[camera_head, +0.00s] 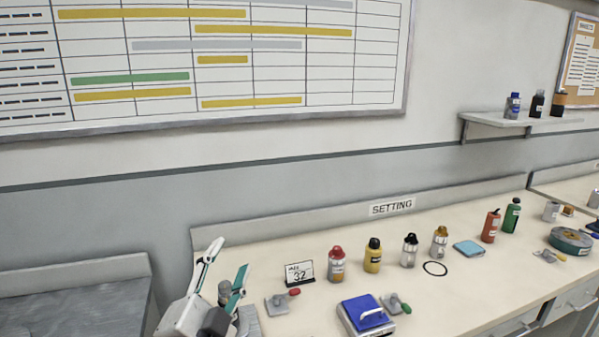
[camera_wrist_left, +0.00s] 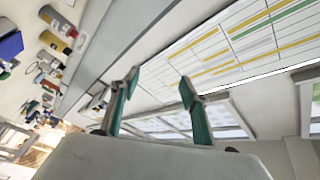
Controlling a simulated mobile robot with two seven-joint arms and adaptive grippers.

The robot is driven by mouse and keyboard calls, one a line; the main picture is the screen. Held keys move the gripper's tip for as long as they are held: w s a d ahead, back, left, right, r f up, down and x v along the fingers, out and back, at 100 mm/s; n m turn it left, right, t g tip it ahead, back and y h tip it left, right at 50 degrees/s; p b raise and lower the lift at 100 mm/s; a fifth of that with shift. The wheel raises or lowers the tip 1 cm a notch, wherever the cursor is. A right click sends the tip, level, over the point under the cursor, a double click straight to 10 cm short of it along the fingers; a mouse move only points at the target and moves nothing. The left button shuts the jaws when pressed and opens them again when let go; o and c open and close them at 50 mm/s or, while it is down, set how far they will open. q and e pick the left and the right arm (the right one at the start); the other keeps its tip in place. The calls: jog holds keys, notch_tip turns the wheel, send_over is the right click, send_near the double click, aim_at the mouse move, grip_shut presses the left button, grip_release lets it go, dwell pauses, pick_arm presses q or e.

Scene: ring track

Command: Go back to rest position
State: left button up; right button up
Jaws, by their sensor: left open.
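My left gripper (camera_head: 226,264) is at the lower left of the head view, pointing up, with its two fingers apart and nothing between them. In the left wrist view its green-tipped fingers (camera_wrist_left: 158,90) are spread, with only the wall and board behind them. In the head view it stands by the left end of the bench (camera_head: 460,285), in front of the wall. My right gripper is in neither view.
Several bottles, such as a yellow one (camera_head: 373,256), stand along the bench. A blue-topped device (camera_head: 362,314), a number card (camera_head: 299,273) and a black ring (camera_head: 435,268) are nearer. A grey surface (camera_head: 75,300) is at left. A shelf (camera_head: 520,121) holds bottles.

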pick_arm(q)
jog(key=s+a+f+n+g+y, duration=0.2)
jog(key=s+a+f+g+y, duration=0.15)
jog(key=a+f, duration=0.45)
jog(key=s+a+f+n+g+y, duration=0.25)
jog(key=s+a+f, duration=0.2)
jog(key=f, duration=0.55)
jog(key=s+a+f+g+y, duration=0.1)
jog(key=s+a+f+g, duration=0.5)
jog(key=s+a+f, duration=0.65)
jog(key=d+f+n+t+h+b, duration=0.3)
jog(key=d+f+h+b, duration=0.3)
jog(key=d+f, duration=1.2)
notch_tip(320, 180, down, 2)
jog(key=shift+s+f+n+h+b, duration=0.15)
jog(key=shift+s+n+h+b, duration=0.1)
jog(key=shift+n+h+b, duration=0.2)
